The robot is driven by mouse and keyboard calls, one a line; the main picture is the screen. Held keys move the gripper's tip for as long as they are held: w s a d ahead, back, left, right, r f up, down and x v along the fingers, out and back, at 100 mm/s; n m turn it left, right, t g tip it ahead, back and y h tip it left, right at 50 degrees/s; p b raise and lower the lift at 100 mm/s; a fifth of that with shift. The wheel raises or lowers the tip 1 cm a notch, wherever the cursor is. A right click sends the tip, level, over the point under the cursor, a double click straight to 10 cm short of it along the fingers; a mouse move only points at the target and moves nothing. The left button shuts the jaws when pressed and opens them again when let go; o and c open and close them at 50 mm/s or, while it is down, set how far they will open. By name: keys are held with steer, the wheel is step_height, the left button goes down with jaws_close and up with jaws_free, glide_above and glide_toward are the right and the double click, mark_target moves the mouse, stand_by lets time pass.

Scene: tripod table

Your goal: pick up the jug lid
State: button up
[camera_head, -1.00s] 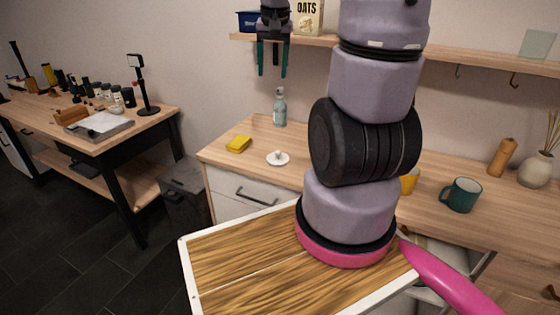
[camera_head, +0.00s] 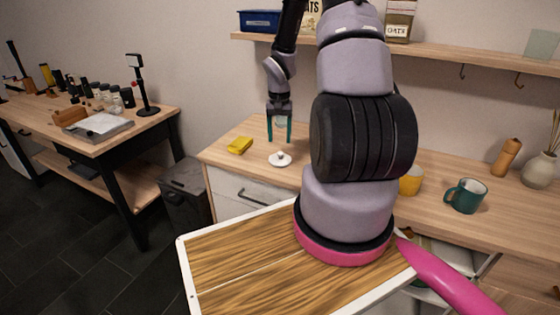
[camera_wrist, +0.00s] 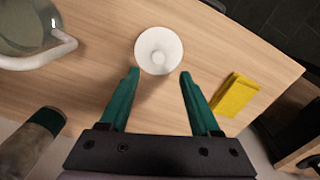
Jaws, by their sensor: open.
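The jug lid is a small white disc with a round knob (camera_head: 280,159). It lies flat on the wooden counter, near its front edge. In the wrist view the lid (camera_wrist: 158,50) is just beyond my fingertips, roughly centred between them. My gripper (camera_head: 280,140) has two green fingers that are spread apart with nothing between them. It points down over the counter, above the lid and apart from it. The gripper also shows in the wrist view (camera_wrist: 158,73).
A yellow sponge or cloth (camera_head: 240,145) lies left of the lid. In the wrist view a clear jug with a white handle (camera_wrist: 50,55) and a bottle (camera_wrist: 32,140) stand at the left. A shelf (camera_head: 440,57) runs above the counter. A teal mug (camera_head: 466,196) stands further right.

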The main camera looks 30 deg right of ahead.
mark_target(280, 152)
steer(key=f, duration=0.5)
steer(key=shift+s+a+f, duration=0.1)
steer(key=shift+s+f, duration=0.2)
steer(key=shift+s, duration=0.1)
jaws_close()
